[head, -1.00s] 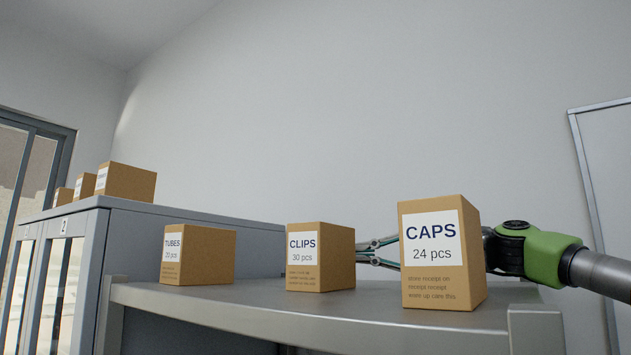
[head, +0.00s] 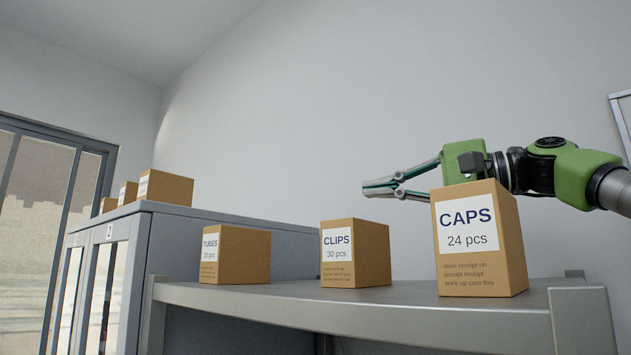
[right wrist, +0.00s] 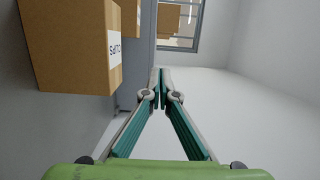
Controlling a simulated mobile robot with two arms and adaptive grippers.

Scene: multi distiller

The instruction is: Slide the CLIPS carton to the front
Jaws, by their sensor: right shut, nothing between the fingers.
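The CLIPS carton (head: 356,253) is a brown box with a white label. It stands upright on the grey shelf (head: 300,306), between the TUBES carton (head: 236,256) and the CAPS carton (head: 480,240). My right gripper (head: 366,188) is shut and empty, pointing left, above the level of the CLIPS carton's top and apart from it. Its arm passes behind the CAPS carton. In the right wrist view the shut fingertips (right wrist: 161,72) touch nothing, and a carton (right wrist: 70,50) with an upside-down label that looks like CLIPS is at the left. My left gripper is out of view.
A grey cabinet (head: 180,212) stands at the left with several smaller cartons (head: 165,188) on top. The CAPS carton stands close to the shelf's right end, in front of my arm. Glass doors (head: 50,190) are at the far left.

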